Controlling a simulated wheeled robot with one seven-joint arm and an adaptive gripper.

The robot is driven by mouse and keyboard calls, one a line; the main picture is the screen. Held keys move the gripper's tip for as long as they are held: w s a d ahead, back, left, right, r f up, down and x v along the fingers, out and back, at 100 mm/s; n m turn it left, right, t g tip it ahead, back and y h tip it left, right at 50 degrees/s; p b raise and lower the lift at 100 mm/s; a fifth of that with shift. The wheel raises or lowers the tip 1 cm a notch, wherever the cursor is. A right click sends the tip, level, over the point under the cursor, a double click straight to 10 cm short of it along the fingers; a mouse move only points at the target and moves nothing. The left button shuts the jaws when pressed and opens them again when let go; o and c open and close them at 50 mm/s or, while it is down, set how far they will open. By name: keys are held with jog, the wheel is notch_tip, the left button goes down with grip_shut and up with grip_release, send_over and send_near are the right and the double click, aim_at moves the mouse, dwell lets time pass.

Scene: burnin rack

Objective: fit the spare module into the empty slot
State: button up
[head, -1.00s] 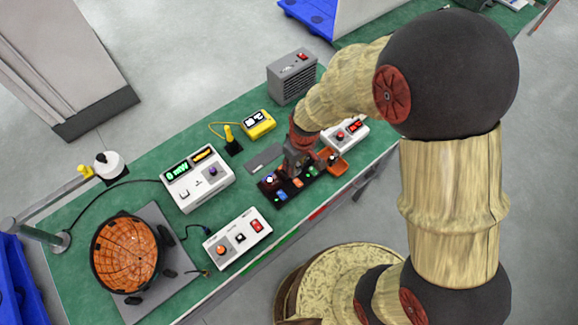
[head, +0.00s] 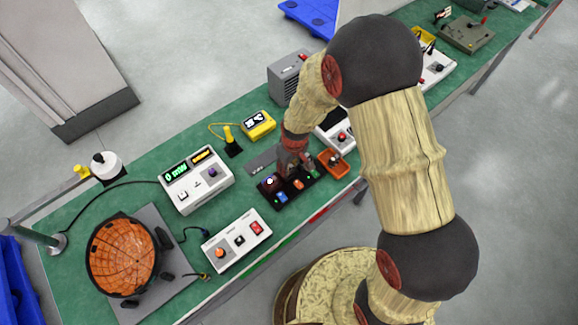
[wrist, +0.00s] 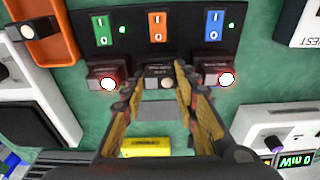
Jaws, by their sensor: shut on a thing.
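The black rack (wrist: 193,42) with green, orange and blue switches lies on the bench; it also shows in the head view (head: 268,190). In the wrist view, dark modules with bright red-rimmed lamps sit left (wrist: 106,78) and right (wrist: 217,74). My gripper (wrist: 160,72) is shut on a dark module (wrist: 159,82) with a dull lamp, in line with the middle position below the orange switch. Whether it is fully seated I cannot tell. In the head view my gripper (head: 293,162) is over the rack and hides part of it.
An orange tray (wrist: 62,40) beside the rack holds a dark piece with a white top (wrist: 27,30). A grey plate (wrist: 155,110) lies near the rack. A yellow meter (head: 259,125) and several white instrument boxes stand around, leaving narrow gaps.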

jog(key=shift+f, duration=0.1)
jog(key=o, duration=1.2)
jog(key=shift+c, duration=0.2)
notch_tip(320, 180, up, 12)
jog(key=s+p, duration=0.1)
jog(key=p, duration=0.1)
jog(key=shift+d+r, duration=0.2)
jog(key=shift+d, duration=0.25)
